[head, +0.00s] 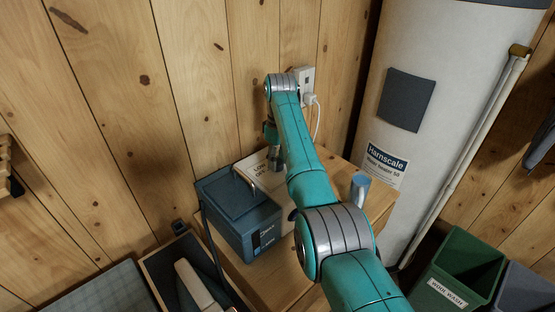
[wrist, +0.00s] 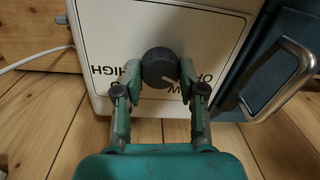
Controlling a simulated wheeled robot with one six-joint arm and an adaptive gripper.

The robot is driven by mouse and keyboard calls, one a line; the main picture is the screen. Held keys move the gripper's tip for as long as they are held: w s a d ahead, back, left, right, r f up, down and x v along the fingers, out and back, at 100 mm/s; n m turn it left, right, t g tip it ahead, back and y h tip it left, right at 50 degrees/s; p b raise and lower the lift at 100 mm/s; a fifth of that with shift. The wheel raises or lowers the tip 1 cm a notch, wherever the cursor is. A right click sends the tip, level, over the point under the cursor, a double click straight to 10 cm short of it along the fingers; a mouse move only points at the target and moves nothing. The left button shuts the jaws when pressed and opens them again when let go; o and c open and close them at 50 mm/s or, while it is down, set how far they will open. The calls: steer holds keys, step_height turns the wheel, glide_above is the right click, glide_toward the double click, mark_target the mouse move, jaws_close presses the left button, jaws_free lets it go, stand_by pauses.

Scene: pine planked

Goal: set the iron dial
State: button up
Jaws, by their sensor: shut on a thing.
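The dark round dial (wrist: 157,66) sits on a white panel (wrist: 215,35) in the wrist view. The panel's printing reads upside down there: HIGH at left, and OFF and LOW at right, partly covered by a finger. A pale mark on the dial points to the lower right, on the OFF and LOW side. My gripper (wrist: 161,74) is shut on the dial, one finger on each side. In the head view my gripper (head: 271,133) reaches down behind the blue unit (head: 248,219); the white panel (head: 257,165) shows there in part, and the dial is hidden.
A metal handle (wrist: 288,78) stands out close to my right finger in the wrist view. A white plug and cord (head: 311,100) hang at the wall outlet. A green bin (head: 462,270) stands at right.

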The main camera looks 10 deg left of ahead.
mark_target(279, 161)
stand_by(0.3)
steer(key=o, duration=1.1)
steer(key=shift+o, duration=0.2)
step_height(279, 161, up, 12)
steer(key=shift+w+d, duration=0.15)
steer(key=shift+w, duration=0.15)
steer(key=shift+s+f, duration=0.1)
